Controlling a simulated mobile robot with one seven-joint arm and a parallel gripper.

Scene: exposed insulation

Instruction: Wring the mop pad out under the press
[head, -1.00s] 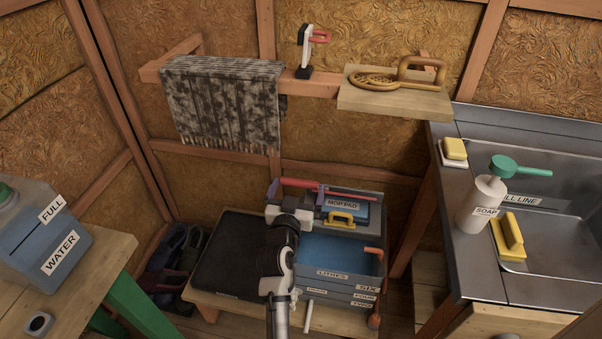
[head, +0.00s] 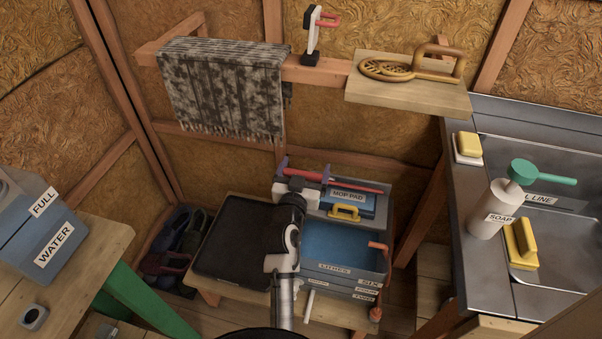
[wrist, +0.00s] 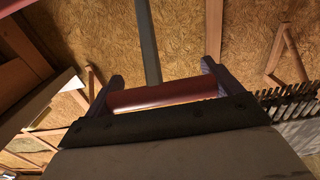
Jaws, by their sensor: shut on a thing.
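The blue mop pad (head: 368,207), under a "MOP PAD" label, lies at the back of the grey-blue bucket (head: 375,260), with a yellow handle (head: 345,212) in front of it. A red press bar (head: 355,186) runs across behind and above the pad. My gripper (head: 303,172) is at the bar's left end, its two purple fingers on either side. The wrist view shows the red bar (wrist: 165,95) between the fingers, and the gripper is shut on it. My wrist hides the bucket's left side. Whether the pad is pressed cannot be told.
A black mat (head: 240,245) lies left of the bucket on a low wooden bench. The sink counter (head: 460,190) with soap (head: 495,212) stands right, a water container (head: 40,230) left.

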